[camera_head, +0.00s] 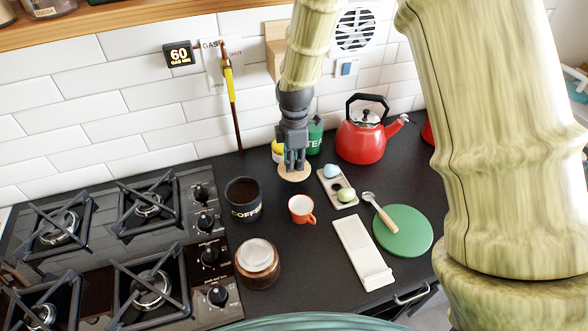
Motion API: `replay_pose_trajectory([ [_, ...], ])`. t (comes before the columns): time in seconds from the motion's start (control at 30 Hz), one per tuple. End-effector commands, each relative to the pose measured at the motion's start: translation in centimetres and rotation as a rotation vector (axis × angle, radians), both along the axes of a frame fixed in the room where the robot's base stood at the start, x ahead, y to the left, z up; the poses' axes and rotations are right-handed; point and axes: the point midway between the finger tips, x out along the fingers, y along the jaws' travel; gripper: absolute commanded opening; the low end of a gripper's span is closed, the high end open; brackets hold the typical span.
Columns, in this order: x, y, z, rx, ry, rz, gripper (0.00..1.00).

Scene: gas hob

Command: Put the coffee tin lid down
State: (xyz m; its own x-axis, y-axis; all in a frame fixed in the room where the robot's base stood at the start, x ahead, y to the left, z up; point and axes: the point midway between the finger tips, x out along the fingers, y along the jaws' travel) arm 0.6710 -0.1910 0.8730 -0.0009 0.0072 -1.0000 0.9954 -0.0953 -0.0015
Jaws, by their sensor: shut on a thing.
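The coffee tin (244,212), dark and marked COFFEE, stands open on the black worktop, with dark contents showing inside. A round pale wooden lid (296,177) is under my gripper (294,164), to the right of and behind the tin. My gripper points down and is shut on the lid. I cannot tell whether the lid touches the worktop or hangs just above it. The fingers hide the lid's middle and any knob.
An orange cup (301,209) stands in front of the lid. An egg tray (334,194) and a red kettle (360,141) are to its right, and a green tea tin (315,136) is behind.

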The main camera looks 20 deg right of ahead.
Motion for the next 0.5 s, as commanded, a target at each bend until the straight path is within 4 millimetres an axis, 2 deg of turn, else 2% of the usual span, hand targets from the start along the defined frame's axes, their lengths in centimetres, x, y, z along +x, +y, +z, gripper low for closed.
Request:
replay_pose_trajectory([
  [0.3, 0.0, 0.1, -3.4, -0.001, 0.002, 0.001, 0.00],
  [0.5, 0.0, 0.1, -3.9, 0.000, 0.000, 0.001, 0.00],
])
